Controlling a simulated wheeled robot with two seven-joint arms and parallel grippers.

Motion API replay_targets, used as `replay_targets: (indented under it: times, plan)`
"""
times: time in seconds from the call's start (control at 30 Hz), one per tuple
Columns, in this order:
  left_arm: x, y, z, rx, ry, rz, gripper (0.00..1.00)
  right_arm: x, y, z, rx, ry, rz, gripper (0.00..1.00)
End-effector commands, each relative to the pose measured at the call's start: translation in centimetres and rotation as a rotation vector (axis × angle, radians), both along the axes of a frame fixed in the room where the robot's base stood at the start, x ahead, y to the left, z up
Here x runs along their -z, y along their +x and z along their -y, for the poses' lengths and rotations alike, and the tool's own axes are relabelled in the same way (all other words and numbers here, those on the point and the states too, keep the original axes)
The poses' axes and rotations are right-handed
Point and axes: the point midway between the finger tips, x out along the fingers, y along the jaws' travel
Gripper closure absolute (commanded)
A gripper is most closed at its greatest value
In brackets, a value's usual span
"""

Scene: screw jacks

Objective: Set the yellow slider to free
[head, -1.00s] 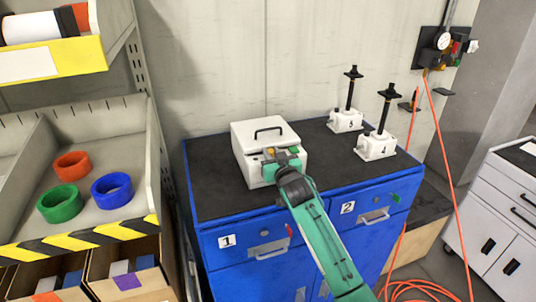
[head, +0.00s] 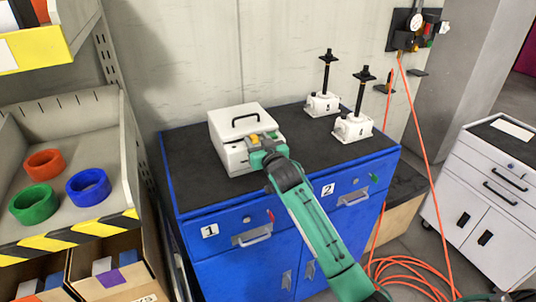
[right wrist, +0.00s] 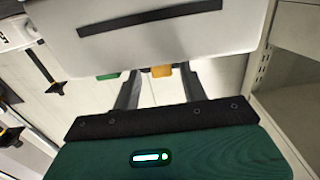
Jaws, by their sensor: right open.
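The white box (head: 227,133) with a black handle on its lid stands on the blue cabinet's dark top. A small yellow slider (head: 254,139) shows on its front, beside a green part (head: 274,134). My right gripper (head: 260,146) is open at the front of the box, partly covering this area. In the right wrist view, the yellow slider (right wrist: 161,70) appears between the open fingertips (right wrist: 160,79), close to them. The green part (right wrist: 107,76) lies left of the fingers. I cannot tell whether the fingers touch the slider. My left gripper is out of view.
Two screw jacks, marked 3 (head: 322,103) and 4 (head: 353,128), stand right of the box on the blue cabinet (head: 190,163). A rack with coloured rings (head: 88,187) is at left. An orange hose (head: 420,130) hangs at right. The top left of the box is clear.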

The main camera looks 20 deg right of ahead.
Motion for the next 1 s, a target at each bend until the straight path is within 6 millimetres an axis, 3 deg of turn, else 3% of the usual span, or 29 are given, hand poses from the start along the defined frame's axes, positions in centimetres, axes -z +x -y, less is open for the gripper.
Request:
replay_targets:
  times: [0.6, 0.8, 1.0]
  plan:
    - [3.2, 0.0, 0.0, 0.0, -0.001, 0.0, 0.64, 0.2, -10.9, 0.5, 0.001, 0.0, 0.0, 0.56]
    - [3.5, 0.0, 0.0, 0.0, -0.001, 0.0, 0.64, 0.1, -12.5, 0.6, 0.001, 0.0, 0.0, 0.56]
    - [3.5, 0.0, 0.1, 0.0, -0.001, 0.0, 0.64, 0.0, -12.7, 0.6, 0.001, 0.0, -0.001, 0.56]
